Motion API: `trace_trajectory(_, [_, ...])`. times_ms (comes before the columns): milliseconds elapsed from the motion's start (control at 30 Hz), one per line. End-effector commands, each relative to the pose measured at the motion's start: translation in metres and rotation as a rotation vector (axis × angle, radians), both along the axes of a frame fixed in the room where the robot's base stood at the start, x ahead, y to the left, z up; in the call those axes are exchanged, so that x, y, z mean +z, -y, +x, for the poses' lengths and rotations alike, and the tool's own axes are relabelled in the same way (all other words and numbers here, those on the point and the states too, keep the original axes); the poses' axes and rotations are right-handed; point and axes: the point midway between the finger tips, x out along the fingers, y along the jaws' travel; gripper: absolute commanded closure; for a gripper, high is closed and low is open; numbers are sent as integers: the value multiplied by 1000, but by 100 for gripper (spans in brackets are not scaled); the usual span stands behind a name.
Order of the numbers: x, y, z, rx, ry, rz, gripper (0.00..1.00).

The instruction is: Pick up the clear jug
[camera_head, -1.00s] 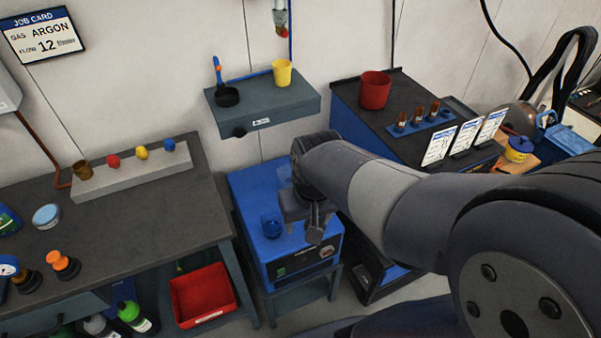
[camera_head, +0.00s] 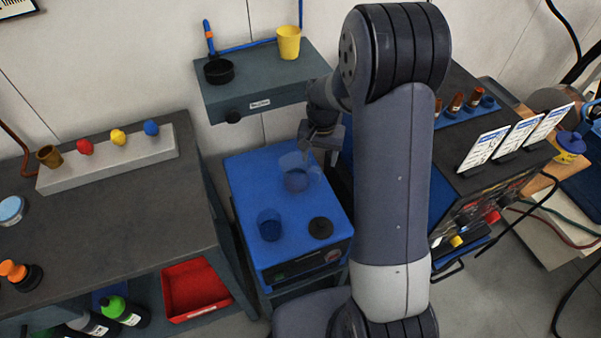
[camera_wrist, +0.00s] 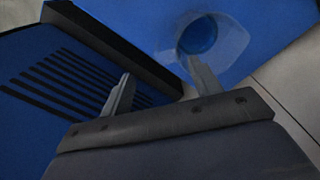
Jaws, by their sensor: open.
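The clear jug (camera_head: 296,175) stands on the blue-topped machine (camera_head: 245,185) in the head view, see-through and tinted blue by what lies behind it. It also shows at the top of the wrist view as a pale see-through outline with a darker blue round (camera_wrist: 203,38) inside. My gripper (camera_head: 318,150) is just behind and to the right of the jug in the head view. In the wrist view my gripper (camera_wrist: 160,67) has its fingers apart with nothing held between them. The right fingertip overlaps the jug's edge there; I cannot tell whether they touch.
A see-through blue cup (camera_head: 270,225) and a black round piece (camera_head: 320,227) stand nearer on the same top. A wall shelf (camera_head: 262,88) with a black pan (camera_head: 219,71) and yellow cup (camera_head: 288,43) is behind. A dark bench (camera_head: 120,225) is left.

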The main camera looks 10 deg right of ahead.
Motion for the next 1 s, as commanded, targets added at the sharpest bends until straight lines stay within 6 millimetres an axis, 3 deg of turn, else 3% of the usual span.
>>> trace_trajectory(100, [-18,0,0,1,-2,0,40])
trace_trajectory(367, [-36,-2,2,2,-2,0,40])
trace_trajectory(633, [-70,-5,6,3,-3,0,40])
trace_trajectory(1000, [-77,-4,7,2,0,0,42])
